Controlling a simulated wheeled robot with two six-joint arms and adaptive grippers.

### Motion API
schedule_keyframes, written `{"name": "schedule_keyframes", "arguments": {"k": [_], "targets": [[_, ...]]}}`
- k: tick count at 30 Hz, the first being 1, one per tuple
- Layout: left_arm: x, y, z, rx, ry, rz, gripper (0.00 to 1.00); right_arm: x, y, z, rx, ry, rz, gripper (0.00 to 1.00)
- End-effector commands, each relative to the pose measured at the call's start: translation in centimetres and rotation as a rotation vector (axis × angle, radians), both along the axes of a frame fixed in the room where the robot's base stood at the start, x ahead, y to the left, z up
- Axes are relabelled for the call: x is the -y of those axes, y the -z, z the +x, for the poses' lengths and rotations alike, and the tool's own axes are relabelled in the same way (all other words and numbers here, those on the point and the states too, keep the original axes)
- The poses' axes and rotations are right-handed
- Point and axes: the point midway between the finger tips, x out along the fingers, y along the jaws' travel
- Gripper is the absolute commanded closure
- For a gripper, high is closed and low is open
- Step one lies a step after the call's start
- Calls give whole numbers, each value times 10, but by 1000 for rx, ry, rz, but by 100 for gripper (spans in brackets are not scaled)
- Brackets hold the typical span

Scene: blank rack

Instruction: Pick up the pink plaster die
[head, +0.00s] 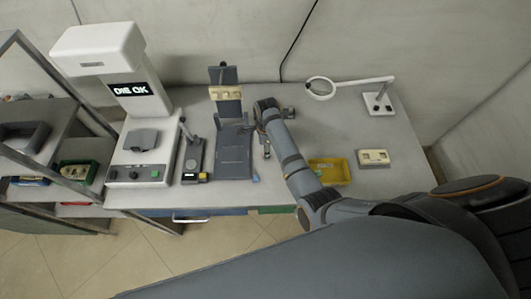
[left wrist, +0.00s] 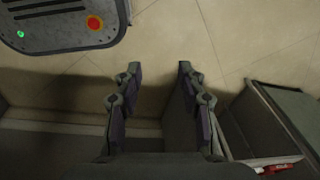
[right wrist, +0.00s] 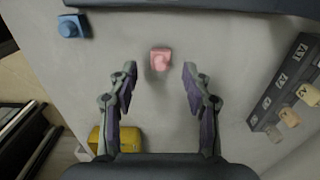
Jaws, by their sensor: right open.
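The pink die (right wrist: 161,60) sits on the light grey bench top in the right wrist view, with a small raised part on it. My right gripper (right wrist: 158,70) is open above the bench, its two fingertips on either side of the die in that picture. I see no contact between fingers and die. In the head view my right arm (head: 290,165) reaches over the bench, and I cannot make out the pink die there. My left gripper (left wrist: 160,67) is open and empty above the tiled floor in the left wrist view.
A blue die (right wrist: 72,26) lies near the bench's front edge. A yellow tray (head: 330,172) and a cream block (head: 373,157) stand to the right. A rack with pegs (right wrist: 285,90) is close to the right gripper. A machine reading "DIE OK" (head: 130,88) stands at left.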

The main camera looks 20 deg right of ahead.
Motion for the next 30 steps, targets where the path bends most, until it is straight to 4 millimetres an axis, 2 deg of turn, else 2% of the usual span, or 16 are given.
{"name": "schedule_keyframes", "arguments": {"k": [1, 5, 12, 23, 30], "targets": [[0, -7, 1, 2, 0, 0, 60, 0, 5, -2, -4, -1, -1, 51], [0, -4, -5, -8, -1, 0, 60, 0, 23, 0, 0, -1, 0, 51], [0, -2, -17, -27, -1, 1, 60, 0, 27, 0, 3, 0, -1, 51], [0, -3, -17, -26, -1, 1, 60, 0, 27, 0, 2, 0, -1, 97], [0, -3, -16, -25, -1, 1, 60, 0, 26, 0, 2, -1, -1, 98]]}}
